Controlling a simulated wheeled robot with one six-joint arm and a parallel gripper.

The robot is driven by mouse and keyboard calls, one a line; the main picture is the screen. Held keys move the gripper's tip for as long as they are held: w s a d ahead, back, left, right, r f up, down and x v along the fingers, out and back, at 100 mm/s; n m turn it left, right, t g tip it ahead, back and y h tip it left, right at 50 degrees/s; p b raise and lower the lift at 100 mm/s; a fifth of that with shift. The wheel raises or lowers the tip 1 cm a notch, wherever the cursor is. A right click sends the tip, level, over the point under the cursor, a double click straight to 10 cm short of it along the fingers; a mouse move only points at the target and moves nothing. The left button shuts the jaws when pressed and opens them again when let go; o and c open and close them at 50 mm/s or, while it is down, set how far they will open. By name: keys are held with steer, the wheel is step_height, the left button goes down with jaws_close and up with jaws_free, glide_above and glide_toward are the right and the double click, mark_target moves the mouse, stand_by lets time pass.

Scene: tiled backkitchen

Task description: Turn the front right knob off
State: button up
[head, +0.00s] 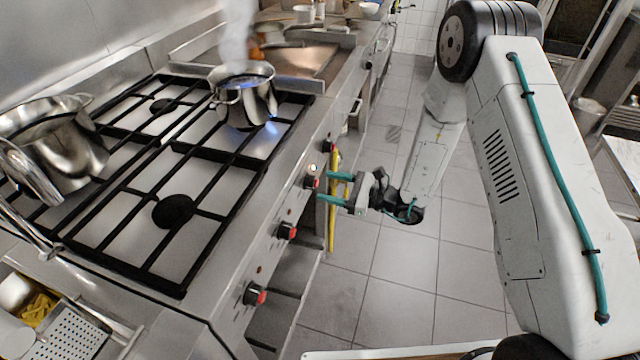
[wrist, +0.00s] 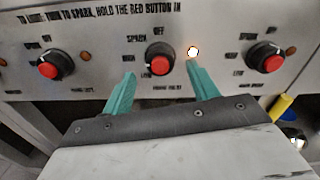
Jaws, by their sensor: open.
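The stove's front panel carries a row of black knobs with red centre buttons. In the wrist view, the middle knob (wrist: 158,61) sits between and just beyond my two teal fingertips, with a lit indicator (wrist: 192,52) to its right. Its lower label is too small to read surely. The same knob shows in the head view (head: 311,183), beside a glowing indicator (head: 313,168). My gripper (head: 323,186) is open and faces this knob, and it shows in the wrist view (wrist: 160,80). One fingertip is on each side; contact is not clear.
Other knobs flank it, left (wrist: 50,66) and right (wrist: 265,58). A steaming pot (head: 259,103) stands over a blue flame on the stove. Another metal pot (head: 65,150) is at left. A yellow pipe (head: 332,215) runs close by my fingers. Tiled floor (head: 400,265) is clear.

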mark_target(311, 182)
steer(key=x, duration=0.3)
steer(key=shift+w+a, duration=0.1)
steer(key=shift+a, duration=0.15)
steer(key=shift+c, duration=0.3)
steer(key=c, duration=0.9)
